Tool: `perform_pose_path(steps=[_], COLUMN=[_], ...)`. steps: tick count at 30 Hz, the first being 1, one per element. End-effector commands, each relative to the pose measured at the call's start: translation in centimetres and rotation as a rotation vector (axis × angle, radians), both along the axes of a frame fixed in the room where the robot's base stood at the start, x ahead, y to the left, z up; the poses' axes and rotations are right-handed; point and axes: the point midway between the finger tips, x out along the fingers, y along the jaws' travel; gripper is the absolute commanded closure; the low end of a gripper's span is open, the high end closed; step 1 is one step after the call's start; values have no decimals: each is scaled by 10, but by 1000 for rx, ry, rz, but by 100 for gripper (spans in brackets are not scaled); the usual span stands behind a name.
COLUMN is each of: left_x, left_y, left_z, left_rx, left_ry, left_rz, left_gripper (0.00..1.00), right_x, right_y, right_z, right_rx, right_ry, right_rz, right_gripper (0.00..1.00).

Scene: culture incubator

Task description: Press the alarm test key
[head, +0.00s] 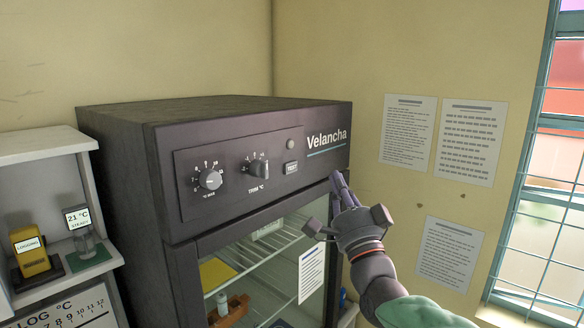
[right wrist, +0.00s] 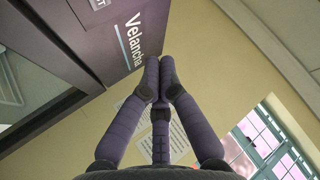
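Part of the key shows at the top edge of the right wrist view (right wrist: 98,4). My right gripper (head: 337,182) is at the panel's lower right corner, below the Velancha name and to the right of the key, apart from it. In the right wrist view its fingertips (right wrist: 159,72) are drawn together with nothing between them. My left gripper is not in view.
Two knobs (head: 210,179) (head: 259,168) are left of the key. The glass door (head: 270,250) below shows shelves inside. A grey shelf unit (head: 45,145) with a yellow logger (head: 30,253) and a small display (head: 78,218) stands left. Paper notices (head: 408,130) hang on the right wall beside a window (head: 550,200).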

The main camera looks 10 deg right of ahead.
Motion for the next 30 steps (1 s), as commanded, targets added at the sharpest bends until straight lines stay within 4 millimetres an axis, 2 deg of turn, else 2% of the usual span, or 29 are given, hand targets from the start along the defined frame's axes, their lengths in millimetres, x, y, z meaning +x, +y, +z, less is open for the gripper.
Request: perform_pose_path(steps=[8,21,30], left_x=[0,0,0], left_y=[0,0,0], left_z=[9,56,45], left_rx=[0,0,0], left_ry=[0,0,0], left_rz=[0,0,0], left_gripper=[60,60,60], right_x=[7,48,67], right_y=[5,38,52], right_z=[1,3,-1], right_rx=[-1,-2,-1], right_ry=[4,4,0], right_rz=[2,2,0], right_gripper=[100,100,100])
